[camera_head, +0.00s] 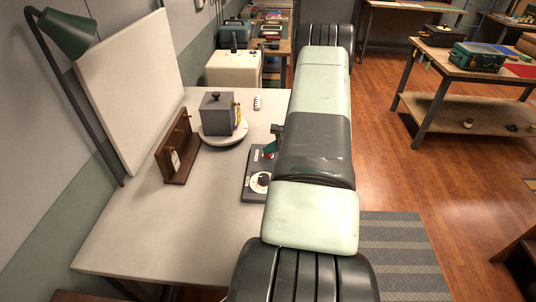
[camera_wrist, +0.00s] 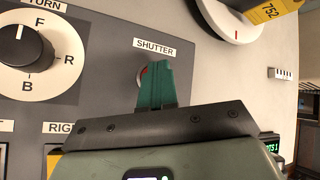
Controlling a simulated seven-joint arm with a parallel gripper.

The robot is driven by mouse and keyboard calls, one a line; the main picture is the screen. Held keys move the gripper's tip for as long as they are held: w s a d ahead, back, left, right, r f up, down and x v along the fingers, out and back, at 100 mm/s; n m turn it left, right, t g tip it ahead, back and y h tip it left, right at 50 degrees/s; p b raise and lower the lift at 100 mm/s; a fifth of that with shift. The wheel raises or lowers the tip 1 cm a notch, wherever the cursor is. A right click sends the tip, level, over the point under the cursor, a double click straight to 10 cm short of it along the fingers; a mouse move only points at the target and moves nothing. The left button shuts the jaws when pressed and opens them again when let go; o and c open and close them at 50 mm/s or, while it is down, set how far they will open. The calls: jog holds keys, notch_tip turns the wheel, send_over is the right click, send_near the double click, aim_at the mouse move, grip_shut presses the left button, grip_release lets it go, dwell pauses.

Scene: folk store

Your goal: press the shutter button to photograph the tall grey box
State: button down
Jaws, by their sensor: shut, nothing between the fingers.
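The tall grey box (camera_head: 216,116) with a knob on its lid stands upright on a round white turntable (camera_head: 228,140). A yellow tag (camera_wrist: 268,11) on it reads 752. The dark control panel (camera_head: 250,187) lies on the table in front of the turntable. In the wrist view, the SHUTTER label (camera_wrist: 155,46) is just above my fingertips. A bit of the red shutter button (camera_wrist: 140,77) shows at the left edge of my fingers, which hide the rest. My gripper (camera_wrist: 157,68) is shut and empty, green fingers over the button. I cannot tell whether they touch it.
A white TURN dial (camera_wrist: 27,57) marked F, R and B is left of my fingers. A wooden stand (camera_head: 178,150) with a hanging tag stands left of the turntable. A white backdrop board (camera_head: 128,85) and green lamp (camera_head: 68,32) are behind. The table's near left is clear.

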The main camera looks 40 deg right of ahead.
aim_at(270, 155)
jog(key=shift+r, duration=0.75)
jog(key=shift+r, duration=2.55)
